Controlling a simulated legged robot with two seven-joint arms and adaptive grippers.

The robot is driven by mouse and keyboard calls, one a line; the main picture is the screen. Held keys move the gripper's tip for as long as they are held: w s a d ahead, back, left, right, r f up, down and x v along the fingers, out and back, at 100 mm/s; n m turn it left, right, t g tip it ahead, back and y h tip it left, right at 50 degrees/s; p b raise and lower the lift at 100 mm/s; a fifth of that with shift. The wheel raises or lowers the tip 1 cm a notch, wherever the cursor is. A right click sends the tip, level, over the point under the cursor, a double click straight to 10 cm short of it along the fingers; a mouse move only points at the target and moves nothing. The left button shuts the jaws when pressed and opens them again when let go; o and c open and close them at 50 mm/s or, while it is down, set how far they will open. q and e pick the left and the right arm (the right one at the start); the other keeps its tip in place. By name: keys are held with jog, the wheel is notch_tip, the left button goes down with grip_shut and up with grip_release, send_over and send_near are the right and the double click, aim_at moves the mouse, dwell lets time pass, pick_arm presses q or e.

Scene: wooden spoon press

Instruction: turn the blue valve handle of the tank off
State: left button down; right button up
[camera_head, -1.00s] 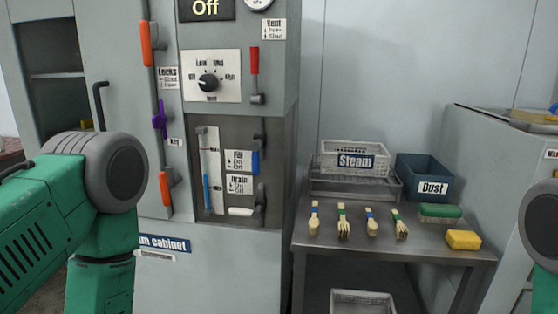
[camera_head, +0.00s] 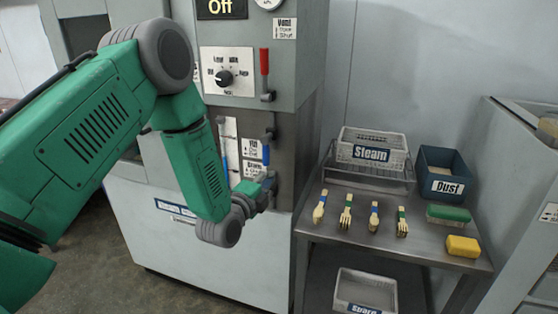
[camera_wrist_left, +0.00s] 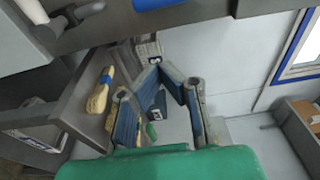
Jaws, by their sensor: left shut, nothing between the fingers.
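The blue valve handle (camera_head: 266,154) hangs downward beside the Fill label on the tank panel (camera_head: 285,185) of the grey cabinet. A blue piece, likely the same handle, shows at the top edge of the left wrist view (camera_wrist_left: 156,3). My left gripper (camera_head: 266,184) is just below the handle, in front of the lower part of the panel. In the left wrist view its fingers (camera_wrist_left: 160,72) come together with nothing between them. They look apart from the blue handle. The white drain handle is hidden behind my gripper in the head view. My right gripper is out of view.
A red vent lever (camera_head: 264,62) and a black knob (camera_head: 223,78) are above. To the right, a metal table (camera_head: 330,229) holds wooden utensils, a Steam basket (camera_head: 398,157), a Dust bin (camera_head: 421,180) and sponges. A grey machine (camera_head: 515,220) stands at far right.

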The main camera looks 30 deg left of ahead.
aim_at(266, 152)
pick_arm(q)
jog(key=w+a+p, duration=0.1)
jog(key=w+a, duration=0.3)
jog(key=w, duration=0.4)
jog(key=shift+w+a, duration=0.15)
dwell(0.4)
dwell(0.3)
jog(key=shift+a+m, duration=0.15)
jog(key=shift+m, duration=0.15)
